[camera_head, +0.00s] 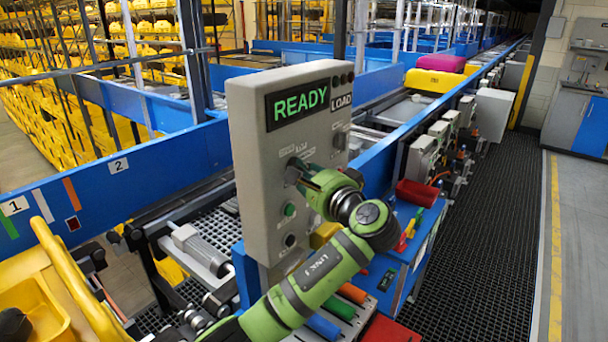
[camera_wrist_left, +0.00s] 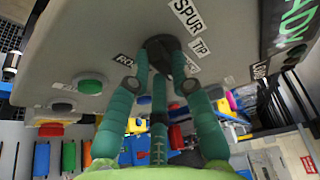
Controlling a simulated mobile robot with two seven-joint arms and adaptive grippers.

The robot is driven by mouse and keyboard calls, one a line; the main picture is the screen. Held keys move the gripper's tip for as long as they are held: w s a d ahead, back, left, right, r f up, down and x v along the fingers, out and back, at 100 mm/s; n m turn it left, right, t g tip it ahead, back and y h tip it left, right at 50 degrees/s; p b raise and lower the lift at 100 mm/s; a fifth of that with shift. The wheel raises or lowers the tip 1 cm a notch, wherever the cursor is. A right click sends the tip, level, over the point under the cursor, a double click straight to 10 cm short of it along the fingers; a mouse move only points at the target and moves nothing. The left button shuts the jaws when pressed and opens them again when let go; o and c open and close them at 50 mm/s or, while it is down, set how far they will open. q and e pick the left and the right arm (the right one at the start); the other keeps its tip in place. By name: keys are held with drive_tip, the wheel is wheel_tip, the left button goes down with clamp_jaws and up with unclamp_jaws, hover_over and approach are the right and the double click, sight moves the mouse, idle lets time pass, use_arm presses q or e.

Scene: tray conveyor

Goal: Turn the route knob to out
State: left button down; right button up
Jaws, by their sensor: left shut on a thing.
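A grey control box (camera_head: 258,215) stands in the middle of the head view, with a lit green READY display (camera_head: 300,104). My left gripper (camera_head: 297,172) reaches it from the right and is shut on a dark knob on its front face. The left wrist view shows the dark round knob (camera_wrist_left: 164,47) between the green fingers. White labels around the knob include SPUR (camera_wrist_left: 186,15) and TIP (camera_wrist_left: 201,47); others are partly covered by the fingers. I cannot clearly tell which label the knob points to. My right gripper is in neither view.
A green button (camera_head: 290,209) and a dark button (camera_head: 290,240) sit below the knob. A blue tool bench (camera_head: 395,270) with a red bin (camera_head: 417,193) stands close to the right of my arm.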

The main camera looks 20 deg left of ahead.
use_arm(q)
drive_tip(key=shift+r+m+g+h, duration=0.15)
drive_tip(key=shift+m+g, duration=0.2)
drive_tip(key=shift+m, duration=0.4)
drive_tip(key=shift+r+m+g+h, duration=0.15)
drive_tip(key=shift+m+g, duration=0.2)
drive_tip(key=shift+m, duration=0.4)
drive_tip(key=shift+f, duration=0.1)
drive_tip(key=c, duration=1.1)
unclamp_jaws()
drive_tip(key=v, duration=1.2)
